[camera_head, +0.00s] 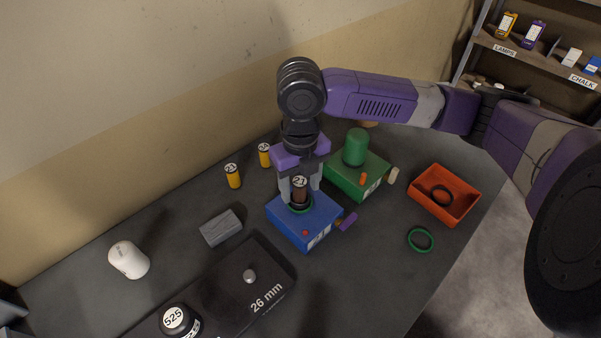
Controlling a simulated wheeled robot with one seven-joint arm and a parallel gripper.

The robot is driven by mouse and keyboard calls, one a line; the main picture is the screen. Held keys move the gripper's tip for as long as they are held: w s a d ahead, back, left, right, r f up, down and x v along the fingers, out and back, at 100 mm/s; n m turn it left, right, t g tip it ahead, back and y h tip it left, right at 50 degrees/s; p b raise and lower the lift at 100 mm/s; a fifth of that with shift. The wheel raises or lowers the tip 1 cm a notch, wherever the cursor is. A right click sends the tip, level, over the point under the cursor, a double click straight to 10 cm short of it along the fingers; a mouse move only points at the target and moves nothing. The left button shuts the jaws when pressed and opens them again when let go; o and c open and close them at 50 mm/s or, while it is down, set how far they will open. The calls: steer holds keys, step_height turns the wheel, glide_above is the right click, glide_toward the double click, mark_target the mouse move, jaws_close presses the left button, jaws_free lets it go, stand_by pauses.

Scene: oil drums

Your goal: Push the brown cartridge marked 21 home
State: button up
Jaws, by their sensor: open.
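The brown cartridge marked 21 (300,188) stands upright in a dark and green ring on top of the blue box (278,214). Its label faces up toward the camera. My gripper (299,189) points down at the blue box, with its grey fingers on either side of the cartridge. The fingers are open. I cannot tell whether either finger touches the cartridge. How deep the cartridge sits in the blue box is hard to see.
A green box (345,181) with a green cylinder stands behind right. Yellow cartridges (233,176) stand at left, near a grey block (221,229) and white cylinder (128,260). An orange tray (462,207) and green ring (420,240) lie right. A black "26 mm" base (235,290) is in front.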

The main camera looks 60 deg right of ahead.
steer(key=shift+f, duration=0.4)
steer(key=shift+c, duration=0.4)
jaws_close()
